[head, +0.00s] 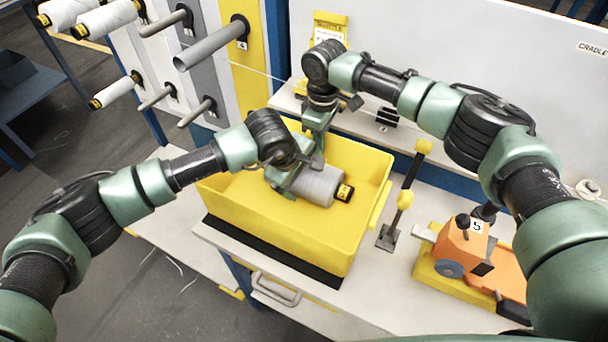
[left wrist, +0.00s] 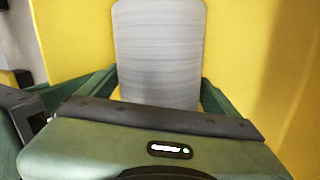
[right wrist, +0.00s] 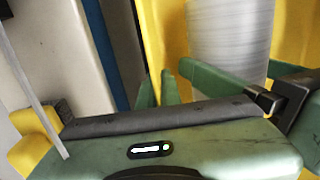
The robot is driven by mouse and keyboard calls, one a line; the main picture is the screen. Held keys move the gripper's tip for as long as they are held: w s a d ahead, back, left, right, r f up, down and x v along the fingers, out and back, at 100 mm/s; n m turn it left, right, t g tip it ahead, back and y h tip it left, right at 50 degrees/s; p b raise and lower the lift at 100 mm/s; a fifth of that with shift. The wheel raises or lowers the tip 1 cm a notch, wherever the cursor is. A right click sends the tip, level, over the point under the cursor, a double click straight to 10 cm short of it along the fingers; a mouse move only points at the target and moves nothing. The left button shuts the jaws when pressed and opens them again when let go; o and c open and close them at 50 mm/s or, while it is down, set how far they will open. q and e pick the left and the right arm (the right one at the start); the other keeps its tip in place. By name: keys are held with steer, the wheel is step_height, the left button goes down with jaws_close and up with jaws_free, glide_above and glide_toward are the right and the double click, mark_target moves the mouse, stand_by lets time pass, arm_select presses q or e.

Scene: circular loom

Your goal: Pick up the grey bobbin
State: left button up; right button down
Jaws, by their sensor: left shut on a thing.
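The grey bobbin (head: 319,186) lies on its side in the yellow bin (head: 300,262), its black and yellow end towards the right. My left gripper (head: 292,180) is shut on the grey bobbin. In the left wrist view the bobbin (left wrist: 160,50) sits between the two green fingers, whose tips are partly hidden. My right gripper (head: 318,120) is at the bin's back wall, behind the bobbin. In the right wrist view the bobbin (right wrist: 228,35) shows ahead and to the right of its fingers (right wrist: 158,88). Whether they are open or shut is unclear.
Pegs (head: 210,45) and white bobbins (head: 105,18) stand out from the rack at the upper left. An orange device (head: 480,255) marked 5 stands on the table at the right. A black and yellow lever (head: 405,195) stands between it and the bin.

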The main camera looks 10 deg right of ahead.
arm_select(q)
steer(key=shift+w+r, duration=0.1)
steer(key=shift+r, duration=0.25)
steer(key=s+a, duration=0.3)
steer(key=shift+r, duration=0.35)
step_height(320, 180, up, 14)
arm_select(e)
steer(key=shift+a, duration=0.1)
arm_select(q)
steer(key=o, duration=1.5)
steer(key=c, duration=1.5)
steer(key=shift+r, duration=3.95)
steer(key=shift+c, duration=0.3)
steer(key=shift+w, duration=0.1)
arm_select(e)
steer(key=c, duration=1.5)
jaws_free()
steer(key=shift+c, duration=0.2)
